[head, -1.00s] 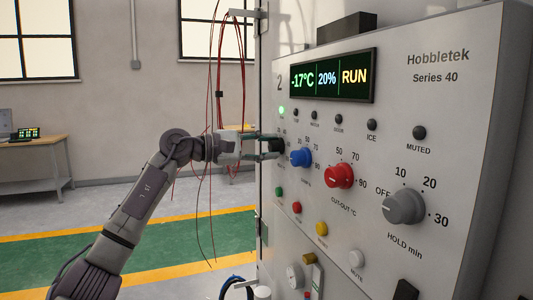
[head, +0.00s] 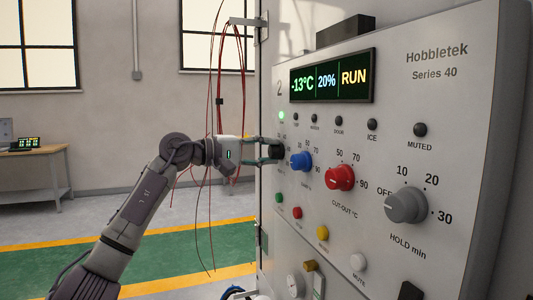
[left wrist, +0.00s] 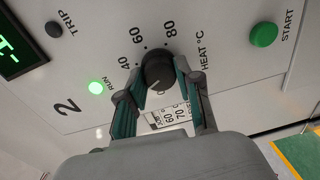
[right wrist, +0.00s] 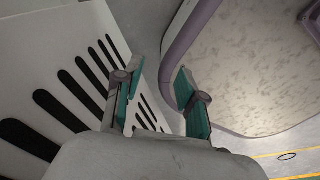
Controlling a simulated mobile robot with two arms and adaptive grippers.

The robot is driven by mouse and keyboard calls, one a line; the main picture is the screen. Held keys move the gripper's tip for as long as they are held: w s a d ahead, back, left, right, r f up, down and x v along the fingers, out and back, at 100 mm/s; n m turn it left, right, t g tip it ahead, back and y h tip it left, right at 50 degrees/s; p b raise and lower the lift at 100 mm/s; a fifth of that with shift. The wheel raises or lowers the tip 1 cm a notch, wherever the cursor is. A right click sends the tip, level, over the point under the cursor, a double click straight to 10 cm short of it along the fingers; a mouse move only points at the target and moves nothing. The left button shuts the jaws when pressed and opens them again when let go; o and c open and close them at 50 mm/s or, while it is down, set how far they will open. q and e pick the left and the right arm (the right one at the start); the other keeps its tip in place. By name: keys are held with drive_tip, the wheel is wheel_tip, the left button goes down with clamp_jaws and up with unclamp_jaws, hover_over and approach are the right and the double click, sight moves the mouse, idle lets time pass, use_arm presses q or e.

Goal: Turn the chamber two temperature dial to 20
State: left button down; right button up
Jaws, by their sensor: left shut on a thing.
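The chamber panel (head: 455,120) is marked 2, and its display (head: 332,76) reads -13°C, 20% and RUN. The black temperature dial, marked HEAT °C (left wrist: 157,70), has a scale around it with 40, 60 and 80 readable; the low end is hidden by my fingers. My left gripper (head: 274,149) is shut on this dial at the panel's left side, one finger on each side of it. A light line marks the dial's face. My right gripper (right wrist: 156,84) is open and empty in the right wrist view, away from the dial.
A blue knob (head: 300,160), a red cut-out knob (head: 340,178) and a grey hold knob (head: 405,205) sit right of the dial. Red wires (head: 221,100) hang behind my left arm. A green START button (left wrist: 264,34) is near the dial.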

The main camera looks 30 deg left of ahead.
idle(0.3)
use_arm(q)
drive_tip(key=c, duration=0.8)
unclamp_jaws()
drive_tip(key=shift+w+d, duration=0.1)
drive_tip(key=shift+w, duration=0.05)
drive_tip(key=v, duration=1.2)
